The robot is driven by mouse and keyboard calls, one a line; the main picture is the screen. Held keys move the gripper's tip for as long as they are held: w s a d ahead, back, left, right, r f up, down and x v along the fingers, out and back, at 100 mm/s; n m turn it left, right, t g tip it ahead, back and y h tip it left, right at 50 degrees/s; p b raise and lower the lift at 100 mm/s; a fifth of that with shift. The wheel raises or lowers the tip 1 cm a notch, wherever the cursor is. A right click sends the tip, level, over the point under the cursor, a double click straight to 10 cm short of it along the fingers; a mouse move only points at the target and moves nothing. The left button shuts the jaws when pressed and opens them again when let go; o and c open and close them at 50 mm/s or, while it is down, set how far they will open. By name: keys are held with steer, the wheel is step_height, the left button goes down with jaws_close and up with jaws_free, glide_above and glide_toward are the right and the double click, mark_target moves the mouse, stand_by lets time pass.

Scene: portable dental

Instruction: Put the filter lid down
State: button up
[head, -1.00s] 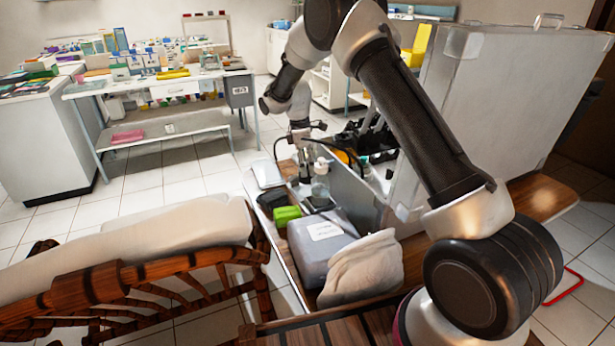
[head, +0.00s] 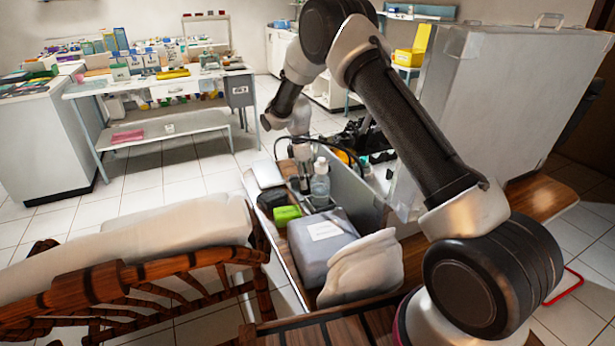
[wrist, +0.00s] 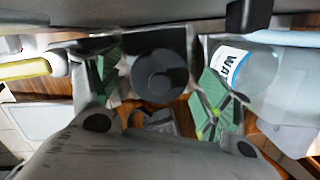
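A dark grey round lid-like piece (wrist: 160,75), which I take for the filter lid, lies between my fingers in the wrist view. My gripper (wrist: 162,92) has its green-padded fingers spread on either side of it, with a narrow gap showing at each side. How far below the fingertips it sits is hard to tell. In the head view my gripper (head: 304,186) points down at the far end of the wooden surface, left of the clear bottle. I cannot make out the lid there.
The clear bottle (head: 320,180) stands close on the right; its water label shows in the wrist view (wrist: 232,65). A green box (head: 286,214), grey box (head: 322,238) and pale cloth (head: 364,270) lie nearer. A large grey case (head: 500,110) stands right.

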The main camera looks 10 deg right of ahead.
step_height(320, 180, up, 12)
steer(key=a, duration=0.1)
steer(key=shift+w+a, duration=0.2)
steer(key=shift+a, duration=0.2)
steer(key=shift+r, duration=0.1)
